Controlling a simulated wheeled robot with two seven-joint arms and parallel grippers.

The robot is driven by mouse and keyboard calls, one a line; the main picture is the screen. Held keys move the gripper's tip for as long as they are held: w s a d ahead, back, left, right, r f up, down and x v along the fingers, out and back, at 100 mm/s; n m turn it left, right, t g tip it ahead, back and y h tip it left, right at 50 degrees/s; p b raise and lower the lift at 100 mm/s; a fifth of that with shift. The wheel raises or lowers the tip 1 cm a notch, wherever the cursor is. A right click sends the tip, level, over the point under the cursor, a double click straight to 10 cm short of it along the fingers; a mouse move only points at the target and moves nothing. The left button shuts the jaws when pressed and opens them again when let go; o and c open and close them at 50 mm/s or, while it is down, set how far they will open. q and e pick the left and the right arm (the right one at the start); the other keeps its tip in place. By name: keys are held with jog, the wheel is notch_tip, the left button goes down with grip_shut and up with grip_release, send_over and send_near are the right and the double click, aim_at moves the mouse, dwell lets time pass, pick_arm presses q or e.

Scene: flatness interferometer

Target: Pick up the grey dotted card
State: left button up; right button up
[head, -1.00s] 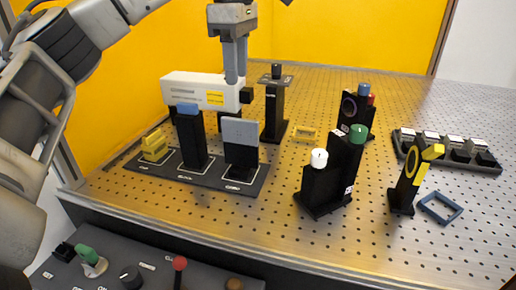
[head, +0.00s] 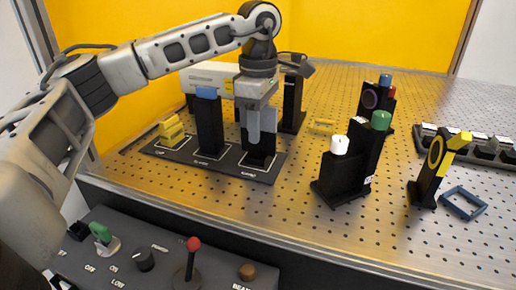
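The grey card (head: 271,121) stands in the right-hand black holder of a dark three-place rack (head: 226,168). Most of it is hidden behind my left gripper (head: 254,138), and only an edge shows to the right of the fingers. Its dots cannot be made out. My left gripper points down directly in front of the card in this view. Its fingers line up one behind the other, so I cannot tell whether they are apart, or touch the card. My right gripper is not in view.
Beside the card stand a blue-topped black holder (head: 208,124) and a yellow piece (head: 171,130). A white box (head: 190,80) is behind. Black posts with a white knob (head: 339,145) and green knob (head: 380,121) stand right. A control panel (head: 215,267) lies in front.

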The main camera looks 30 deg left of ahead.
pick_arm(q)
jog(key=shift+f, duration=0.5)
jog(key=shift+c, duration=0.2)
grip_shut()
jog(key=shift+r, duration=0.15)
